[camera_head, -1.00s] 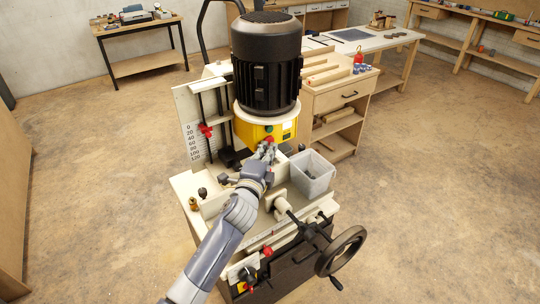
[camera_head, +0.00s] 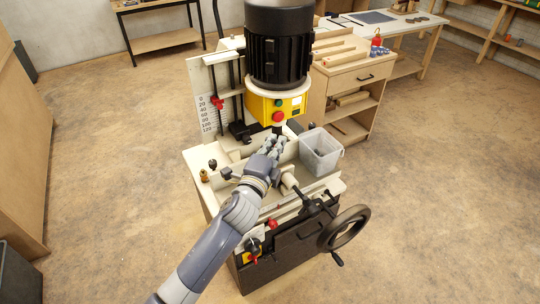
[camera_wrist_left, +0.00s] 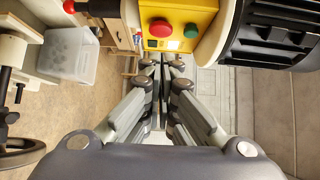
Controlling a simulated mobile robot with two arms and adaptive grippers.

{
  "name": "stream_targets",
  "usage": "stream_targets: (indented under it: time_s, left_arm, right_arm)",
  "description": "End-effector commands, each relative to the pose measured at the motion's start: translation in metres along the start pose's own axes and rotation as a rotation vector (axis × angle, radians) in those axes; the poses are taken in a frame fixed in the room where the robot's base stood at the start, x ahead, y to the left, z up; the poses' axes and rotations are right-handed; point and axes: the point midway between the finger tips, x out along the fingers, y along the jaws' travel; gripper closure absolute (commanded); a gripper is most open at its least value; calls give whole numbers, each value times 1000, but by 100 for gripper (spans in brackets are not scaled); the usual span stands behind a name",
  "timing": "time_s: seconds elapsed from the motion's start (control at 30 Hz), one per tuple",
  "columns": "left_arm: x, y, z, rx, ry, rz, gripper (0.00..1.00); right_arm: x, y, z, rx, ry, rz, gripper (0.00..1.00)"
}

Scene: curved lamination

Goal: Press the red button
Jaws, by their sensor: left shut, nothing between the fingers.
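The red button (camera_head: 278,117) is on the front of a yellow control box (camera_head: 260,108) under the machine's black motor. A green button (camera_head: 279,103) sits just above it in the head view. In the left wrist view the red button (camera_wrist_left: 160,28) is near the top centre, with the green button (camera_wrist_left: 190,31) to its right. My left gripper (camera_head: 278,142) is shut and empty, below and apart from the red button in the head view. Its fingers (camera_wrist_left: 163,66) point toward the yellow box in the wrist view. My right gripper is not in view.
A grey bin (camera_head: 321,152) stands on the machine table, right of my left gripper. A black handwheel (camera_head: 343,228) sticks out at the front right. The black motor (camera_head: 279,45) overhangs the box. A wooden cabinet (camera_head: 355,70) stands behind; open floor lies around.

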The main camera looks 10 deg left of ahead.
Motion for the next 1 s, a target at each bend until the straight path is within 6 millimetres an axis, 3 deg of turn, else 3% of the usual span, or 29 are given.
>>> stream_targets:
  time_s: [0.13, 0.4, 1.0]
  left_arm:
    - [-22, 2, 0, -1, 1, 1, 100]
    - [-42, 0, 0, -1, 0, 0, 100]
    - [-43, 0, 0, -1, 0, 0, 100]
  right_arm:
    - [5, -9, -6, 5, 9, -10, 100]
    - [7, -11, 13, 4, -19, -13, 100]
    - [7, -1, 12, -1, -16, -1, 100]
